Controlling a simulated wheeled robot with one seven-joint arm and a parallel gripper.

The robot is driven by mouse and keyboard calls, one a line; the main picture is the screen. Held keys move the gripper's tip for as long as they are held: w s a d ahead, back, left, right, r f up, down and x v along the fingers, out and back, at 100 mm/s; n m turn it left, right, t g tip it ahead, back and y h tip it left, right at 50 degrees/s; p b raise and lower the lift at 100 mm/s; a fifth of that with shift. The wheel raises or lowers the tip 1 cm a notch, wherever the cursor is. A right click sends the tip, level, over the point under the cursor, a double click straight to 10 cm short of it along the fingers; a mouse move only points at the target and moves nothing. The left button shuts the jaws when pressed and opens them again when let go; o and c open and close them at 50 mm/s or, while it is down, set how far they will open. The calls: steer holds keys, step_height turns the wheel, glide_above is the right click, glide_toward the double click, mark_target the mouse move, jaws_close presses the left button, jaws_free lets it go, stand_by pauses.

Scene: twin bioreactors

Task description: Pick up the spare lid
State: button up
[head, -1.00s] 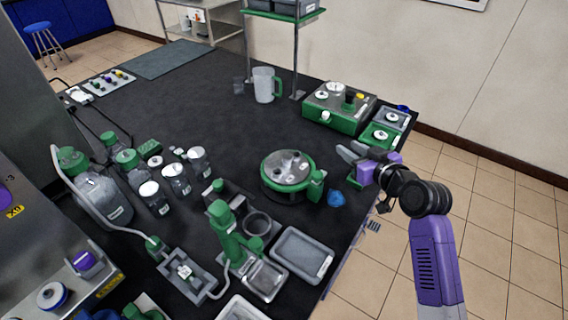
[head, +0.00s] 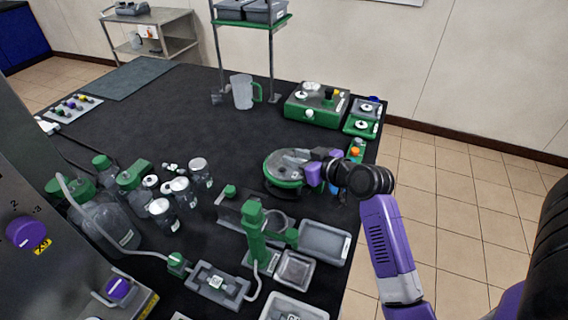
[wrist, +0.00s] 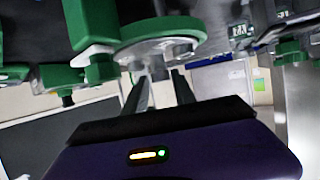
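I cannot tell for sure which thing is the spare lid. A round grey-topped unit with a green rim (head: 283,181) stands near the table's right edge; a round green-rimmed part (wrist: 165,32) shows close beyond my fingertips in the wrist view. Two small trays at the back right, one grey (head: 367,107) and one green (head: 361,126), each carry a pale round disc. My gripper (head: 298,160) is over the round unit in the head view and hides part of its top.
A green-and-grey box with knobs (head: 316,106) and a pitcher (head: 243,92) stand behind. A green stand (head: 254,236), grey trays (head: 325,242) and several jars (head: 180,191) fill the front and left. The table's middle is clear.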

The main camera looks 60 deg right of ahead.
mark_target(286, 152)
steer(key=x, duration=0.1)
steer(key=p+x, duration=0.1)
steer(key=x, duration=0.3)
steer(key=shift+w+r, duration=0.25)
steer(key=shift+w+d+f, duration=0.15)
steer(key=shift+w+f, duration=0.1)
steer(key=shift+w, duration=0.15)
jaws_close()
stand_by(0.4)
steer(key=shift+r, duration=0.1)
stand_by(0.4)
